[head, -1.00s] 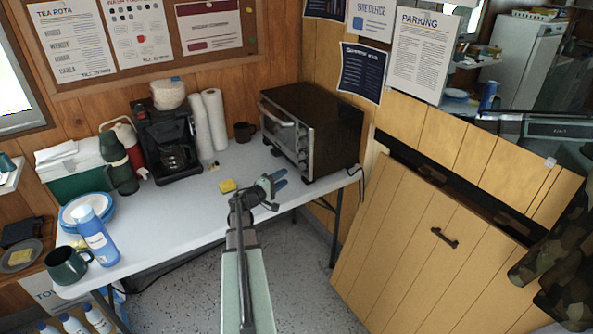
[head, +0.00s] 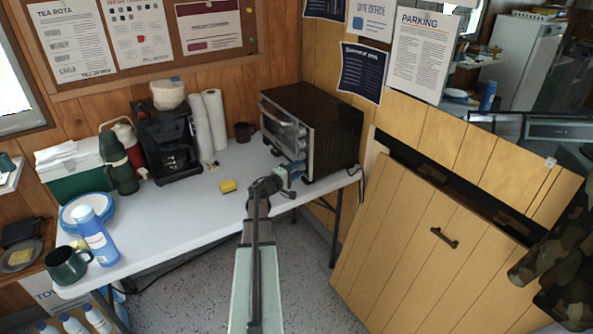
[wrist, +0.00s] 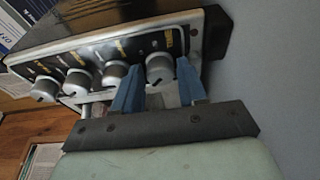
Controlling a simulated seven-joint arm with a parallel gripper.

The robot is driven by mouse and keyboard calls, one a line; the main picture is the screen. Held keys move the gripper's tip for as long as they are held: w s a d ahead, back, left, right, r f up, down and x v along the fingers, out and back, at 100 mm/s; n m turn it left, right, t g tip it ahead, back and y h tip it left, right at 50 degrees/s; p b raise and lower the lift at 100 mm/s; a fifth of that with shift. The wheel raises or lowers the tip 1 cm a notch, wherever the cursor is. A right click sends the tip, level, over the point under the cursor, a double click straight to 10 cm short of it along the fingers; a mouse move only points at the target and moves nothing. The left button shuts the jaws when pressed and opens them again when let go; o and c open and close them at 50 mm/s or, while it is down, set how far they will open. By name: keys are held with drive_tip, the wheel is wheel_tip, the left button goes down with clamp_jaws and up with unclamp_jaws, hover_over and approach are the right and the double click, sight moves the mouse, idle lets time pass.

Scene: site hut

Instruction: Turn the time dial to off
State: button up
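The toaster oven (head: 335,125) stands at the right end of the table, its control panel showing close up in the wrist view (wrist: 95,60). Several round grey dials sit in a row there. The dial at the right end (wrist: 160,68), in the head view the lowest, lies between my fingertips. In the head view my gripper (head: 287,172) is at the oven's lower front.
The white table (head: 190,215) holds a yellow sponge (head: 228,186) left of my arm, a coffee maker (head: 168,145), paper rolls (head: 208,120) and a dark mug (head: 243,132). A cable hangs at the table's right edge. Wooden panelling (head: 430,230) stands to the right.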

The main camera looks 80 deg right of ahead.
clamp_jaws()
drive_tip(key=shift+n, duration=0.3)
drive_tip(key=n+y, duration=0.1)
drive_tip(key=n, duration=0.2)
drive_tip(key=shift+r, duration=0.1)
drive_tip(key=shift+n+y, duration=0.8)
drive_tip(key=shift+n, duration=1.1)
unclamp_jaws()
